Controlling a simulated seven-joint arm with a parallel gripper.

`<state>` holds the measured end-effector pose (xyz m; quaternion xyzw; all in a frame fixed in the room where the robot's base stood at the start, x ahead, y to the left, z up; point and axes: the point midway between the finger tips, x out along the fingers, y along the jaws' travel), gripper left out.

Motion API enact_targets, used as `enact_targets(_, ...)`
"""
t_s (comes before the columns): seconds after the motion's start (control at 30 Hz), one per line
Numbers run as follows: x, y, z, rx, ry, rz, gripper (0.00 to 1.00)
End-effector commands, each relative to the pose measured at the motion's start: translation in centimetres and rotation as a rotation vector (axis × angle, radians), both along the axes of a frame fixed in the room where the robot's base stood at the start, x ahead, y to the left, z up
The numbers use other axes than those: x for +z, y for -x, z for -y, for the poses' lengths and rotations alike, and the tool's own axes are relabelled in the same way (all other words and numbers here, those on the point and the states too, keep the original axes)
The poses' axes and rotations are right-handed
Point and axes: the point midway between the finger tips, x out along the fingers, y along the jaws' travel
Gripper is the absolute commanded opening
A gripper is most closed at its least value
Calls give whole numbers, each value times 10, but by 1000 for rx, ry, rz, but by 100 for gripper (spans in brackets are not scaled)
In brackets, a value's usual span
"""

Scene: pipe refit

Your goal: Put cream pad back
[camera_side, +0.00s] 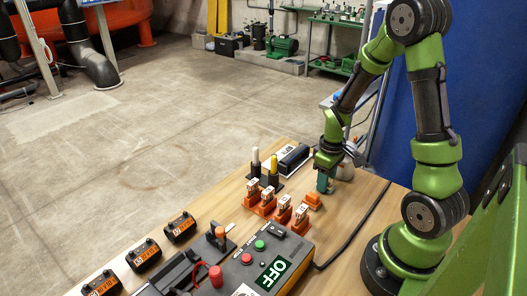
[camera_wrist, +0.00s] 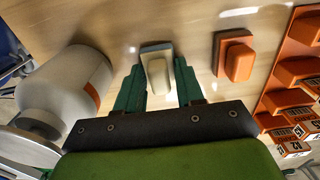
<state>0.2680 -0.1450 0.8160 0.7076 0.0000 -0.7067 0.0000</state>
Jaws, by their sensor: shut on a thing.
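The cream pad (camera_wrist: 157,74) is between the two teal fingers of my gripper (camera_wrist: 160,82) in the wrist view, and the gripper is shut on it. A grey-blue piece (camera_wrist: 155,46) shows at the pad's far end; I cannot tell whether the pad touches it or is above it. In the side view my gripper (camera_side: 325,184) points down low over the table's right part, and the pad is hidden there. An orange block on an orange base (camera_wrist: 236,57) stands just right of the gripper in the wrist view; it also shows in the side view (camera_side: 313,201).
A white bottle (camera_wrist: 65,88) stands close left of the fingers. An orange rack (camera_wrist: 296,66) with numbered blocks is at the right. The side view shows an OFF panel (camera_side: 272,273), black-and-orange boxes (camera_side: 180,227), and white and yellow posts (camera_side: 256,160) on the wooden table (camera_side: 222,196).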

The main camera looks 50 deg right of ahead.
Motion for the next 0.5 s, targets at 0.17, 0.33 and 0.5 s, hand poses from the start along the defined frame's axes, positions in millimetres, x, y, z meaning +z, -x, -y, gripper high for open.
enact_targets(0.17, 0, 0, 0, 0, 0, 0, 13)
enact_targets(0.33, -3, 0, 0, 0, -1, 0, 49)
enact_targets(0.5, -3, 0, 0, 0, 0, 0, 63)
